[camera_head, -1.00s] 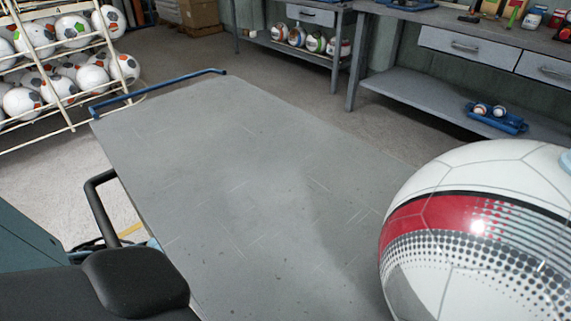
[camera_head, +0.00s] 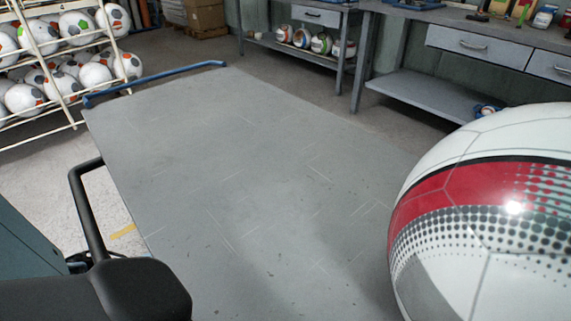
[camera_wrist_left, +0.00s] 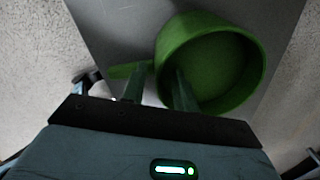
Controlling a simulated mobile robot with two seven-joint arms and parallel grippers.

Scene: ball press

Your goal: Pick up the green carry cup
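The green carry cup (camera_wrist_left: 206,64) shows in the left wrist view with its open mouth facing the camera and a green handle (camera_wrist_left: 122,70) on its left. My left gripper (camera_wrist_left: 158,85) is at the cup's left side. Its two fingers are apart, one on the handle side and one overlapping the cup's opening, with the near-left wall between them. I cannot tell whether either finger touches the wall. The cup and left gripper are not visible in the head view. My right gripper is in neither view.
The grey tabletop (camera_head: 240,150) is bare in its visible middle, with a blue rail (camera_head: 155,77) at its far end. A large white, red and black ball (camera_head: 490,215) fills the right. A ball rack (camera_head: 65,65) and workbenches (camera_head: 455,100) stand beyond.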

